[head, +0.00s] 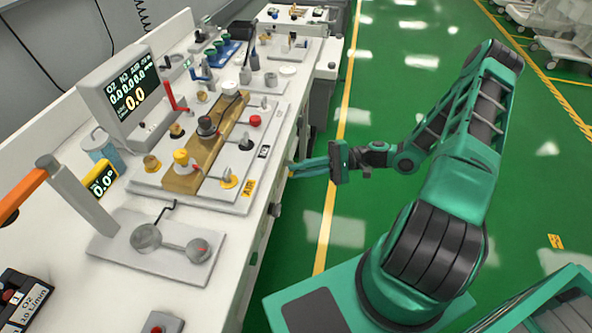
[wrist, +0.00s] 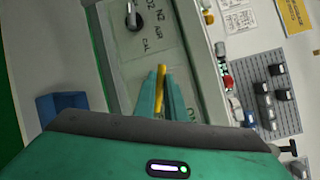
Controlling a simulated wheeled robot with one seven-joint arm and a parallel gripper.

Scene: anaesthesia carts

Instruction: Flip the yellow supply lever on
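My gripper (head: 290,168) is held out level beside the front edge of the white cart in the head view, its fingers pointing left toward the cart. In the wrist view the two green fingers (wrist: 164,90) stand a narrow gap apart. A slim yellow bar, which looks like the supply lever (wrist: 161,78), shows between and just past them, slightly tilted. I cannot tell whether the fingers touch it. In the head view the cart's front face is seen too steeply to show this lever.
A panel on the cart top carries a yellow knob (head: 181,156), a red knob (head: 255,120) and a black knob (head: 246,144). A monitor (head: 125,95) stands behind. A black dial (wrist: 135,19) shows in the wrist view. The green floor (head: 400,60) right of the cart is clear.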

